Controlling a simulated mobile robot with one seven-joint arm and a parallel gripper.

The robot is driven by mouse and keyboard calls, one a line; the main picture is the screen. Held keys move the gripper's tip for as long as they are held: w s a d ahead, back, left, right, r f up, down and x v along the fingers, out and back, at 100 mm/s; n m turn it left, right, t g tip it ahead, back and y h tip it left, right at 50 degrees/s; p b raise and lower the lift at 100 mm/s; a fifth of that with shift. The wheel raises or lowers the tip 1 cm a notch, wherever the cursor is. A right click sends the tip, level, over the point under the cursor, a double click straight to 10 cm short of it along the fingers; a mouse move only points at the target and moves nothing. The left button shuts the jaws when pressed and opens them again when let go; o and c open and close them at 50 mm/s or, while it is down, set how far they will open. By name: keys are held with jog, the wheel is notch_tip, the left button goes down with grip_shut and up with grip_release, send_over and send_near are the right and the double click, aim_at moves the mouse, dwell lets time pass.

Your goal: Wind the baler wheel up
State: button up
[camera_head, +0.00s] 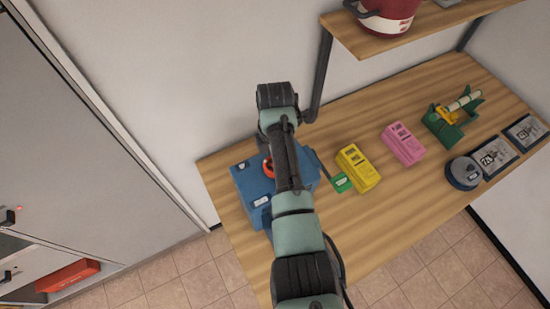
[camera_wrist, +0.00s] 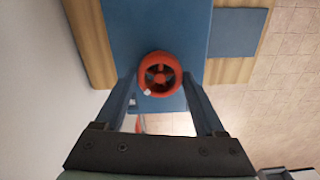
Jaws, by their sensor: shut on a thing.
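The baler is a blue box (camera_head: 252,190) at the left end of the wooden table, partly covered by my arm. Its red wheel (camera_head: 268,167) shows only as a sliver beside my arm in the head view. In the wrist view the red spoked wheel (camera_wrist: 160,74) is in front of the blue body (camera_wrist: 160,28), with a small pale knob low on its left side. My gripper (camera_wrist: 159,79) has one finger at each side of the wheel and is shut on it. In the head view the fingers are hidden behind my arm.
A green block (camera_head: 341,183), a yellow box (camera_head: 358,168) and a pink box (camera_head: 403,144) stand right of the baler. Farther right are a green holder (camera_head: 452,120), a grey round device (camera_head: 464,173) and dark panels (camera_head: 494,156). A shelf (camera_head: 410,32) hangs above.

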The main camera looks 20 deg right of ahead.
jog(key=shift+w+r, duration=0.1)
jog(key=shift+w, duration=0.05)
jog(key=o, duration=1.3)
jog(key=shift+o, duration=0.2)
notch_tip(320, 180, up, 13)
